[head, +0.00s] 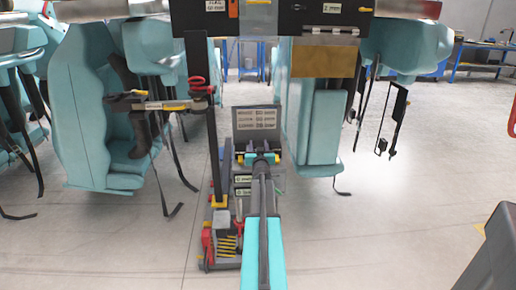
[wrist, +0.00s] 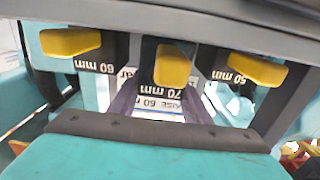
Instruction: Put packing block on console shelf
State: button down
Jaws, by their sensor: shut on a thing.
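In the head view my gripper (head: 262,158) is at the wheeled console, at the far end of my teal and grey arm; its fingertips are too small to make out. The console (head: 257,112) has an upright panel with white cards. In the wrist view several yellow blocks sit side by side by upside-down labels reading 60 mm, 70 mm and 50 mm. The middle yellow block (wrist: 173,65) is by the 70 mm label; I cannot tell for sure whether it is the packing block in my jaws. The contact between jaws and block is hidden.
Teal coaster seats (head: 95,110) hang at the left and more (head: 320,125) at the right, with dangling straps. A dark post (head: 211,130) with a clamp arm stands just left of the console. A tool tray (head: 225,240) lies in front. Grey floor is clear at the right.

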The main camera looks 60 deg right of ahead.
dwell(0.4)
jog(key=c, duration=1.3)
grip_release()
jog(key=shift+f, duration=0.15)
jog(key=shift+o, duration=0.2)
jog(key=shift+a, duration=0.1)
jog(key=v, duration=1.2)
